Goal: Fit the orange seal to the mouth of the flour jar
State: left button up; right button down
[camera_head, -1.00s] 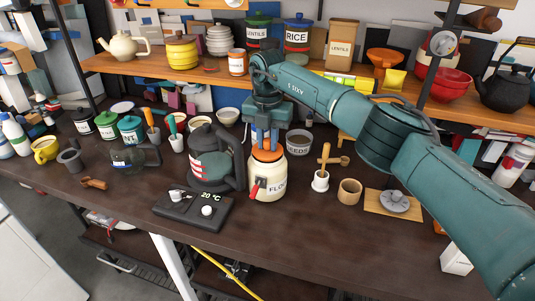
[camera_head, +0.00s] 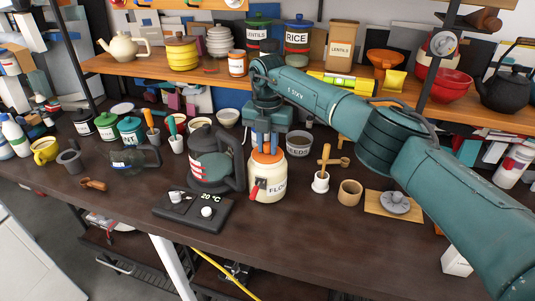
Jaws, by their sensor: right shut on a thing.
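The flour jar (camera_head: 267,185) is a cream jar with a "FLOUR" label and a red clip on its front. It stands upright on the dark worktop. The orange seal (camera_head: 267,157) is at the jar's mouth, directly below my right gripper (camera_head: 266,148). My right gripper points down and is shut on the seal. The fingers hide part of the seal, so I cannot tell whether it is seated in the mouth or just above it. My left gripper is not in view.
A dark kettle (camera_head: 207,160) stands close at the jar's left, behind a black scale (camera_head: 194,211). A grey seeds bowl (camera_head: 299,143) is behind right. A white mortar (camera_head: 320,182) and a wooden cup (camera_head: 349,193) stand to the right. The worktop in front of the jar is clear.

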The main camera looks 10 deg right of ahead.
jog(key=c, duration=1.2)
grip_release()
jog(key=shift+c, duration=0.2)
jog(key=shift+o, duration=0.3)
